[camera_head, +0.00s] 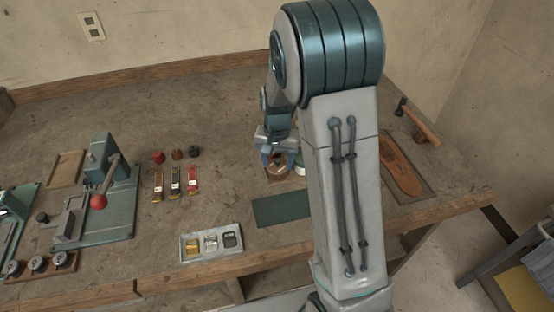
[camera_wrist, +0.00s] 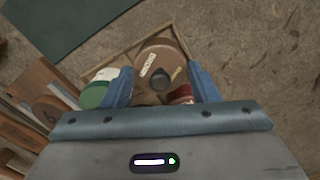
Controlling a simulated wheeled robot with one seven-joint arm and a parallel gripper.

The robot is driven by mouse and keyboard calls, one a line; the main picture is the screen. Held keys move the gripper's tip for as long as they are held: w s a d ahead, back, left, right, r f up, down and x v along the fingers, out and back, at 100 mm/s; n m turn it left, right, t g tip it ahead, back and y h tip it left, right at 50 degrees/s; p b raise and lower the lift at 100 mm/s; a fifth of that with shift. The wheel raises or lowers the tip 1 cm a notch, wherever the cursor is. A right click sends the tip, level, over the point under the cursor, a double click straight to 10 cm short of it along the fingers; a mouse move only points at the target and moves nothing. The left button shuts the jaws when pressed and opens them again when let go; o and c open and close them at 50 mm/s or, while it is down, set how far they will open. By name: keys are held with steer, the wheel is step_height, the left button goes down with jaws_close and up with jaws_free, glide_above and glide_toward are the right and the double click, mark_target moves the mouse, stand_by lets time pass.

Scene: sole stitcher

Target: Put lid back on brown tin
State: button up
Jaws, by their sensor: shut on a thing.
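In the wrist view my gripper (camera_wrist: 162,70) has its two blue fingers on either side of a round brown lid (camera_wrist: 154,55) with a pale label and a dark knob (camera_wrist: 165,75). It is shut on this lid. The brown tin under or beside it is mostly hidden, so I cannot tell whether the lid touches it. A green tin with a white label (camera_wrist: 95,93) is left of the fingers, and a red tin (camera_wrist: 181,93) shows by the right finger. In the head view my gripper (camera_head: 274,154) is low over the tray area, with brown (camera_head: 277,171) showing below it.
The tins stand in a shallow wooden tray (camera_wrist: 122,48). A green mat (camera_head: 281,208) lies in front. A wooden sole board (camera_head: 400,170) and a hammer (camera_head: 418,124) are at the right. A hand press (camera_head: 108,190) stands at the left. My arm hides part of the table.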

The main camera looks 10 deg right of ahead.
steer(key=o, duration=1.5)
steer(key=shift+r+p, duration=2.5)
steer(key=shift+r, duration=1.05)
steer(key=shift+c, duration=0.4)
jaws_close()
steer(key=shift+f, duration=0.2)
steer(key=shift+f+b, duration=1.8)
steer(key=shift+f, duration=0.35)
